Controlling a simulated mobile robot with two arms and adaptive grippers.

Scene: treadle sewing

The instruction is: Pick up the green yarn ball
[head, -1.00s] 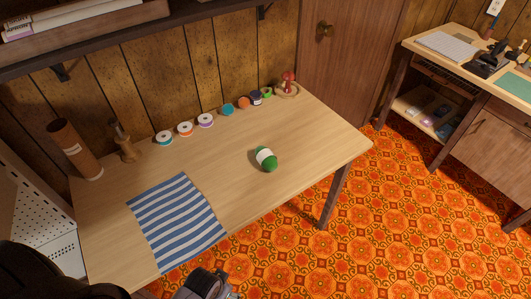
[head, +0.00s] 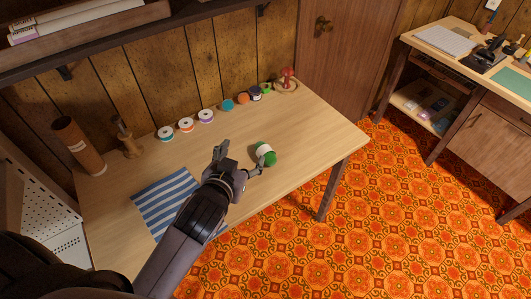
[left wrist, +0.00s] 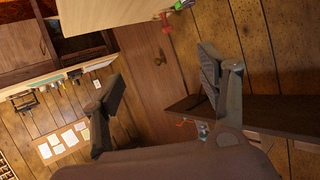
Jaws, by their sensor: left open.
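The green yarn ball (head: 266,153) with a pale band lies on the wooden table (head: 310,135), right of its middle. My left gripper (head: 241,157) is open and empty just left of the ball, with one finger close to the ball's lower left side. I cannot tell whether that finger touches it. In the left wrist view my left gripper (left wrist: 160,72) shows two spread fingers with nothing between them. The yarn ball cannot be made out for sure there. My right gripper is not in view.
A row of spools (head: 206,116) and a red pincushion-like item (head: 287,78) stand along the table's back. A striped blue cloth (head: 160,197) lies at left, partly behind my arm. A brown tube (head: 78,145) stands at the back left. The table right of the ball is clear.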

